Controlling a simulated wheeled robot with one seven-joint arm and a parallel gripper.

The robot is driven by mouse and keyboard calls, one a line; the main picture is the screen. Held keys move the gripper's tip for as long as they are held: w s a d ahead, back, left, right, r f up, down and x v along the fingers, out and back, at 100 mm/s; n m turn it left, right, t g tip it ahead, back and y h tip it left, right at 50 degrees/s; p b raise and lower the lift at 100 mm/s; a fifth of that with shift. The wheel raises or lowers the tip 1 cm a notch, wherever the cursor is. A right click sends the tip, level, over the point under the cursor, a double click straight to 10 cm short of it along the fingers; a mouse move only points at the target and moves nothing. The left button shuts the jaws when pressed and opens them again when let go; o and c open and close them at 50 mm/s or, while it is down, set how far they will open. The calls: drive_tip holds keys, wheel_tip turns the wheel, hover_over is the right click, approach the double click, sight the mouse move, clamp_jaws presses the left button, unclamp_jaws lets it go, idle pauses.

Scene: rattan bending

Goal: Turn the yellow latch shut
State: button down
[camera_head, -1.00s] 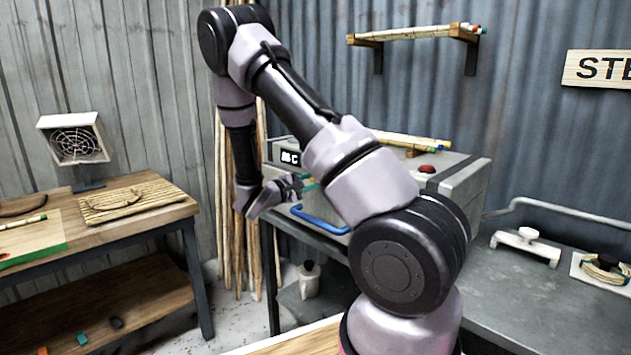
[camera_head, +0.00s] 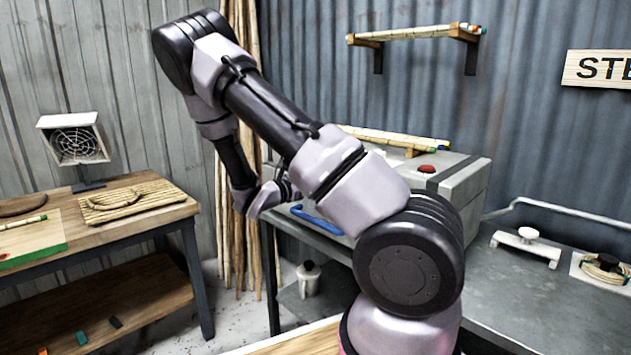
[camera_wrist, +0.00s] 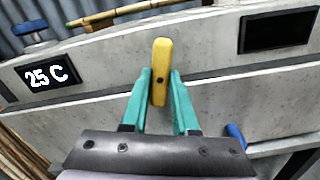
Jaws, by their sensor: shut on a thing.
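The yellow latch (camera_wrist: 161,62) stands close to upright on the grey front of the steam box in the wrist view. It crosses the dark seam between the upper and lower panels. My gripper (camera_wrist: 160,84) has its two teal fingers on either side of the latch's lower part, shut on it. The steam box (camera_head: 462,185) also shows in the head view, partly behind my arm. There, the latch and my fingertips are hidden behind my own arm.
A blue handle (camera_wrist: 236,135) sits low to the right of my fingers. A display (camera_wrist: 48,76) reads 25 C at left, and a dark panel (camera_wrist: 277,31) is at upper right. Rattan poles (camera_head: 240,240) stand left of the box. A red button (camera_head: 427,169) is on top.

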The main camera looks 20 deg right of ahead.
drive_tip(key=shift+n, duration=1.5)
drive_tip(key=c, duration=0.7)
unclamp_jaws()
drive_tip(key=shift+a, duration=0.1)
drive_tip(key=v, duration=1)
drive_tip(key=shift+s+a, duration=0.15)
drive_tip(key=shift+a, duration=0.15)
